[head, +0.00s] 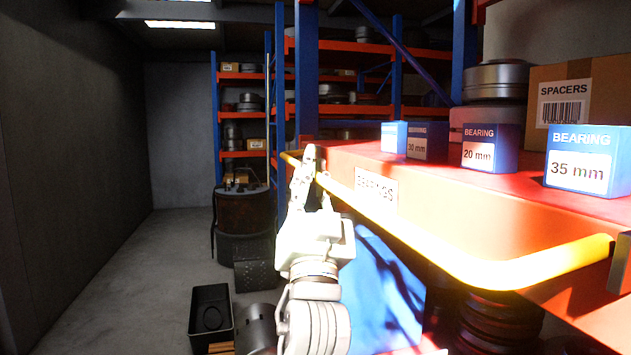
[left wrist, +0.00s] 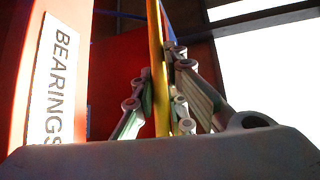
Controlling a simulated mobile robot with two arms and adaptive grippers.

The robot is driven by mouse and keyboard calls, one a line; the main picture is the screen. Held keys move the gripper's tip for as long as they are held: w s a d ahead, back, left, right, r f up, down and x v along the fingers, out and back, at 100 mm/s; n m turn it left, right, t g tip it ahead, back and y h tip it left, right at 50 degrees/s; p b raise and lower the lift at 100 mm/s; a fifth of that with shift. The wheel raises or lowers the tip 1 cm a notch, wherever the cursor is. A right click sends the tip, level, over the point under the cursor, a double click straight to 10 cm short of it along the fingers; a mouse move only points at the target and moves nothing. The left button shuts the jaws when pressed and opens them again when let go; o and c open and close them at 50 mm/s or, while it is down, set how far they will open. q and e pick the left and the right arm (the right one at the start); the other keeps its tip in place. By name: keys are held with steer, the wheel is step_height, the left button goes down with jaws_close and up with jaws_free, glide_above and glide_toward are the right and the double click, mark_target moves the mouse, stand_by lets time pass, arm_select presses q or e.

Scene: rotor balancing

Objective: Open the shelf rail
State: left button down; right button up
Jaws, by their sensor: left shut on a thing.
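The yellow shelf rail (head: 430,240) runs along the front of the red shelf, from the far blue post to a bend and bracket at the near right. My left gripper (head: 309,165) is at the far part of the rail. In the left wrist view the rail (left wrist: 158,70) passes between the two fingers of my left gripper (left wrist: 160,100), which are shut on it. The red shelf (head: 340,155) carries a "BEARINGS" label (head: 376,189), which also shows in the left wrist view (left wrist: 55,85). My right gripper is not in view.
Blue bearing boxes, including the 35 mm (head: 588,160) and 20 mm (head: 491,148) ones, stand on the shelf behind the rail. A spacers carton (head: 575,95) is behind them. A black bin (head: 210,315) and a drum (head: 243,212) stand on the floor; the aisle at left is clear.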

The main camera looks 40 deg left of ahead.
arm_select(q)
steer(key=shift+r, duration=0.45)
steer(key=c, duration=1.8)
jaws_free()
steer(key=shift+o, duration=0.2)
